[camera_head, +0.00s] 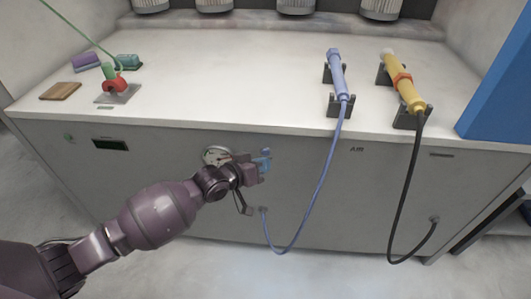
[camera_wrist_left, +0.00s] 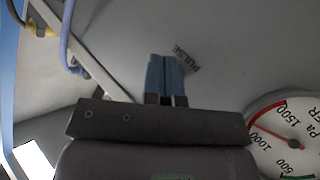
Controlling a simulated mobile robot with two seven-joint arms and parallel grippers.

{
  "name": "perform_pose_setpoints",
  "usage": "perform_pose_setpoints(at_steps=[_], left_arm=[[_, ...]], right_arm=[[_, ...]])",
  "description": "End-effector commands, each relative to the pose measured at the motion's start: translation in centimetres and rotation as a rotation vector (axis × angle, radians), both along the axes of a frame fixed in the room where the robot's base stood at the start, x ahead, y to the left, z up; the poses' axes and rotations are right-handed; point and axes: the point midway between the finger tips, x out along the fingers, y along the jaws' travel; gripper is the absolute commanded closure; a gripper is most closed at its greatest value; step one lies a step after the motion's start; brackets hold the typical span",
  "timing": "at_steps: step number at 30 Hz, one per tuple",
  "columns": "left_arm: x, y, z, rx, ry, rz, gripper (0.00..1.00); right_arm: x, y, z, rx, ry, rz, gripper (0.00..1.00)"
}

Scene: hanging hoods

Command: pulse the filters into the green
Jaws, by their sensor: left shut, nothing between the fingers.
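My left gripper (camera_head: 264,161) is at the grey front panel of the bench, just right of a round white gauge (camera_head: 212,154) that my wrist partly covers. Its blue fingers are shut together and empty in the left wrist view (camera_wrist_left: 166,76). The fingertips point at the panel beside the printed word PULSE (camera_wrist_left: 187,58). Any button there is hidden behind the fingers, and I cannot tell if they touch. The gauge, cut off in the left wrist view (camera_wrist_left: 286,138), shows a red arc and a bit of green arc; its needle appears near 1000. Several ribbed filters (camera_head: 296,6) hang above the bench.
On the bench (camera_head: 230,75), a blue wand (camera_head: 338,75) and a yellow wand (camera_head: 403,82) rest in black holders. Their hoses hang before the panel, right of my gripper. The bench middle is clear.

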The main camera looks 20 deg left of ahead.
Motion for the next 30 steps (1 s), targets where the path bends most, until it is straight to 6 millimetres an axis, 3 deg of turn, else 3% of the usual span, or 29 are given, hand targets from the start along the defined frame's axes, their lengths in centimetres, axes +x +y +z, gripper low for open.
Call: perform_pose_setpoints(at_steps=[30], left_arm=[[0.84, 0.25, 0.01, 0.0, 0.0, 0.0, 1.0]], right_arm=[[-0.05, 0.0, -0.09, 0.0, 0.002, 0.0, 0.28]])
